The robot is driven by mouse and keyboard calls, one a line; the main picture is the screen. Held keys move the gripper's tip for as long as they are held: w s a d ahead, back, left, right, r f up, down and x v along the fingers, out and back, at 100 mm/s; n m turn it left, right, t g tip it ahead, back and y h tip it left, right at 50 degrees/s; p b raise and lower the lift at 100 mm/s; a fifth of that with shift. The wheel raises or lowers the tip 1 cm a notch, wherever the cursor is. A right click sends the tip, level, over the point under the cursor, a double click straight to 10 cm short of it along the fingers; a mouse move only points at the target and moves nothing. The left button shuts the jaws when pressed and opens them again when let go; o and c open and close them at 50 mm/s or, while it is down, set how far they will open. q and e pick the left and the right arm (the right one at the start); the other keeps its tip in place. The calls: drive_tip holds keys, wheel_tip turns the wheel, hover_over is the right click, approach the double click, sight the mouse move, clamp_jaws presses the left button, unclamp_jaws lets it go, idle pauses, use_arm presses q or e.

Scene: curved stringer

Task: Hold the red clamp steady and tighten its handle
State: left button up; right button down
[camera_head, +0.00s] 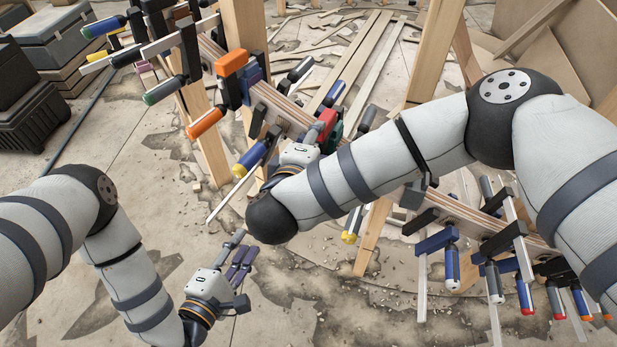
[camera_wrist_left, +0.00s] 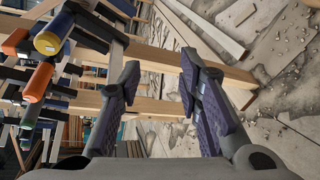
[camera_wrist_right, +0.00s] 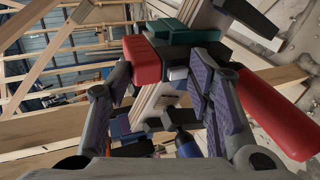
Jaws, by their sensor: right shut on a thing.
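The red clamp (camera_head: 327,121) sits on the curved wooden stringer, mostly hidden in the head view behind my right forearm and gripper. In the right wrist view its red jaw (camera_wrist_right: 142,60) lies between my fingers, and its red handle (camera_wrist_right: 276,114) sticks out beyond the right-hand finger. My right gripper (camera_wrist_right: 160,85) is shut on the red clamp. My left gripper (camera_head: 241,252) is open and empty above the floor, below and left of the clamp in the head view. Its spread fingers show in the left wrist view (camera_wrist_left: 158,85) with nothing between them.
The laminated stringer (camera_head: 460,213) carries several other clamps. An orange clamp (camera_head: 232,63) and a yellow-tipped blue handle (camera_head: 249,158) are close to the red one. Wooden posts (camera_head: 436,50) stand behind. Dark cases (camera_head: 38,120) are at the left. The floor around my left gripper is open.

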use_arm(q)
drive_tip(key=w+d+r+n+t+h, duration=0.2)
drive_tip(key=d+r+n, duration=0.1)
drive_tip(key=d+r, duration=0.55)
drive_tip(key=x, duration=1)
drive_tip(key=shift+w+d+f, duration=0.1)
drive_tip(key=shift+d+f, duration=0.05)
drive_tip(key=shift+d, duration=0.25)
drive_tip(key=shift+w+d, duration=0.15)
drive_tip(key=shift+w, duration=0.25)
clamp_jaws()
